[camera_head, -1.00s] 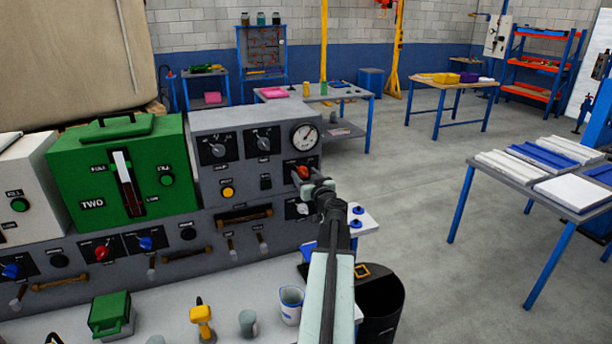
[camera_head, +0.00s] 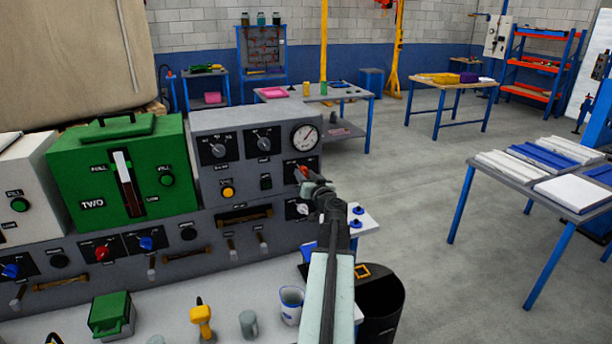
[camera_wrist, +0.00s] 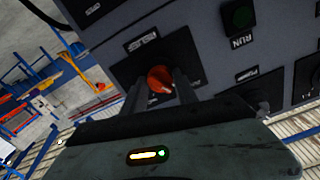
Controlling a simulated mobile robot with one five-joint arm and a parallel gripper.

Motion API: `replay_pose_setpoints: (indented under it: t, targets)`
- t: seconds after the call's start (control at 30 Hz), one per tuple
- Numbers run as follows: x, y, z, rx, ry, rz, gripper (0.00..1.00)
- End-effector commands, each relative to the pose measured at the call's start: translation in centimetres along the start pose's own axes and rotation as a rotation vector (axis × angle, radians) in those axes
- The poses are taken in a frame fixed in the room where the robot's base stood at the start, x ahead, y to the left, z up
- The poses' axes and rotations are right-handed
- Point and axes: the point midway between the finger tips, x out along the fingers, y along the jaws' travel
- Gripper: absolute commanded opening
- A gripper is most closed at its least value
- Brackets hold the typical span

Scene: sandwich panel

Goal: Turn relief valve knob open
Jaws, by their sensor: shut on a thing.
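An orange-red knob (camera_wrist: 160,79) sits on a dark plate on the grey panel in the wrist view; its label is too blurred to read with certainty. My gripper (camera_wrist: 160,88) is shut on this knob, with one finger on each side of it. In the head view my gripper (camera_head: 306,175) reaches the right side of the grey panel (camera_head: 250,122), just below the round gauge (camera_head: 305,136). There the red knob (camera_head: 302,172) is partly hidden by the gripper.
A white knob (camera_head: 302,208) sits just below my gripper. A green control box (camera_head: 75,177) stands to the left. A white bench top (camera_head: 180,318) with a yellow tool (camera_head: 201,315) and a blue-white cup (camera_head: 291,303) lies below.

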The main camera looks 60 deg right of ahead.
Motion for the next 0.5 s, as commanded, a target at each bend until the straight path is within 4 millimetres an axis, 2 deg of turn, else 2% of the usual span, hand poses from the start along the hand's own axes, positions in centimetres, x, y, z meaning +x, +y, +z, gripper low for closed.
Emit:
replay_pose_setpoints:
  t: [0.5]
  targets:
    - [-0.12, 0.17, 0.05, 0.485, 0.000, 0.003, 0.00]
